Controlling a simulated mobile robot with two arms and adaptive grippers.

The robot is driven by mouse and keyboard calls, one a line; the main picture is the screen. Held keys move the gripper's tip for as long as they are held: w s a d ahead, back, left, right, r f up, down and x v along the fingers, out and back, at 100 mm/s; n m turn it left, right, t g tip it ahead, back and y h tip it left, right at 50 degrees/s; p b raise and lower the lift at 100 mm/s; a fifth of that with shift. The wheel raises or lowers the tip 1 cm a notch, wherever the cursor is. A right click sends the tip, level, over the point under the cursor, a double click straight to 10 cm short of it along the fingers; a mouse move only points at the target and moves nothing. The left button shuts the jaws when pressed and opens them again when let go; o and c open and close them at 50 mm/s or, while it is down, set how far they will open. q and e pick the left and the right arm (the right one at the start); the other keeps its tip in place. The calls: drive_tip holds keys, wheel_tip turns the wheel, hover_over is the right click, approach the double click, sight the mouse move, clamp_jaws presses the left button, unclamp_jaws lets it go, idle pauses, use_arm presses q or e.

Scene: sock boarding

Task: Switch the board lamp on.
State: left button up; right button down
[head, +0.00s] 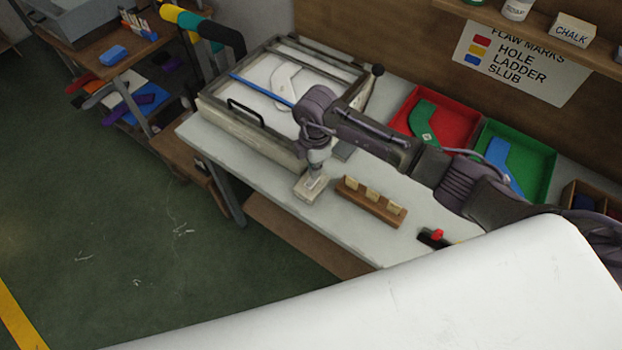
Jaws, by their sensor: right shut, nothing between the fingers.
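The board (250,131) is a pale box with a framed, whitish top panel and a black handle on its front. I cannot tell whether its lamp is lit. A small pale block (303,193), possibly the switch, sits on the bench near its front edge. My right gripper (316,176) is shut and empty, pointing down at this block; its tips look to be at or just above the block's top, and I cannot tell whether they touch. My right arm hides part of the board's right side. My left gripper is out of view.
A white sock shape (285,82) and a blue rod (258,89) are on the board. A wooden rack (371,201) with pale pieces stands right of the block. A red tray (459,113) and a green tray (543,158) hold sock shapes behind my arm.

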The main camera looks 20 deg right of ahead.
drive_tip(key=shift+s+f+b, duration=0.1)
drive_tip(key=shift+f+b, duration=0.6)
drive_tip(key=shift+f, duration=0.4)
idle(0.3)
drive_tip(key=shift+r+p, duration=0.8)
drive_tip(key=shift+r, duration=0.05)
wheel_tip(320, 180, up, 6)
drive_tip(key=p, duration=0.4)
drive_tip(key=shift+f, duration=0.25)
drive_tip(key=shift+f, duration=0.1)
